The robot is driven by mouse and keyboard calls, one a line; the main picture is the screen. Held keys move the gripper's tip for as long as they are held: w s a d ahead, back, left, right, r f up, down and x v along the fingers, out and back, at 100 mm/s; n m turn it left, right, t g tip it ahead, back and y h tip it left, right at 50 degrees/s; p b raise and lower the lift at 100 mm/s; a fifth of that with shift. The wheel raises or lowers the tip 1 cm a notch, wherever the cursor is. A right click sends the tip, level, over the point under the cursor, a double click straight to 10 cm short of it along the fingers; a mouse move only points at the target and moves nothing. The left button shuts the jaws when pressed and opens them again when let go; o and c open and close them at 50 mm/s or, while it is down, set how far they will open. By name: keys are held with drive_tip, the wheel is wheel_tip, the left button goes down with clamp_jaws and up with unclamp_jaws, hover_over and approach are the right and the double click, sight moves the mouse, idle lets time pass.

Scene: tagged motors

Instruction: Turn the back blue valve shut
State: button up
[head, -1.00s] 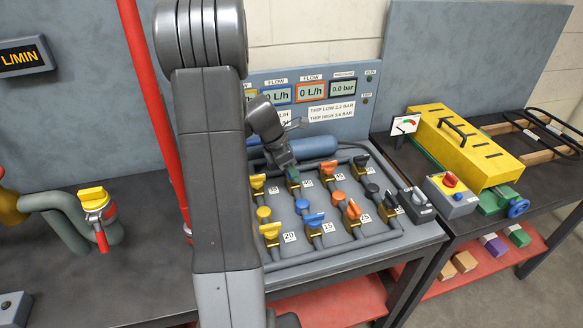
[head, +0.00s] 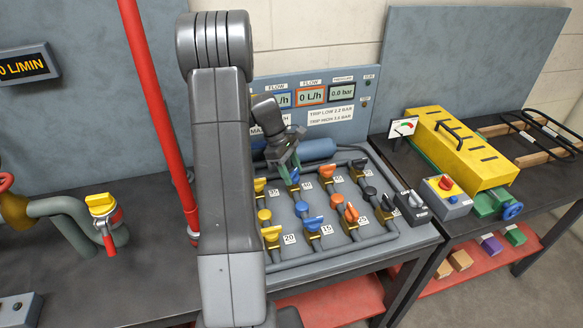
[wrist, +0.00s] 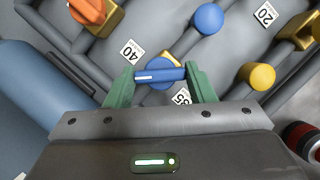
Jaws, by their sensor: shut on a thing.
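The back blue valve (wrist: 160,74) is in the upper middle of the wrist view, a blue bar handle with a white line on a round blue base over a brass body (wrist: 172,58). My gripper (wrist: 162,80) has its two green fingers at the two ends of the handle and is shut on it. In the head view the back blue valve (head: 294,176) shows just below my gripper (head: 284,160), in the back row of the pipe panel. The far side of the handle is partly hidden by the fingers there.
An orange valve (wrist: 88,10), a blue knob (wrist: 208,18) and a yellow knob (wrist: 257,76) stand close around. A blue cylinder (head: 318,149) lies behind the back row. The front row has a blue valve (head: 312,224) too. A red pipe (head: 157,110) rises left of my arm.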

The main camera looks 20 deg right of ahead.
drive_tip(key=m, duration=0.2)
drive_tip(key=m+y+p, duration=0.1)
drive_tip(key=m, duration=0.1)
drive_tip(key=shift+w+d+r+m+g+y, duration=0.1)
drive_tip(key=shift+d+m+g+y, duration=0.05)
drive_tip(key=shift+m+g+y, duration=0.2)
drive_tip(key=m+y, duration=0.1)
drive_tip(key=m, duration=0.3)
drive_tip(key=shift+d+m+y+p, duration=0.1)
drive_tip(key=shift+m+y+p, duration=0.25)
drive_tip(key=o, duration=1)
drive_tip(key=v, duration=0.9)
drive_tip(key=b+v, duration=0.1)
drive_tip(key=v, duration=0.3)
drive_tip(key=shift+w+d+r, duration=0.1)
drive_tip(key=shift+w+r, duration=0.1)
drive_tip(key=shift+w, duration=0.15)
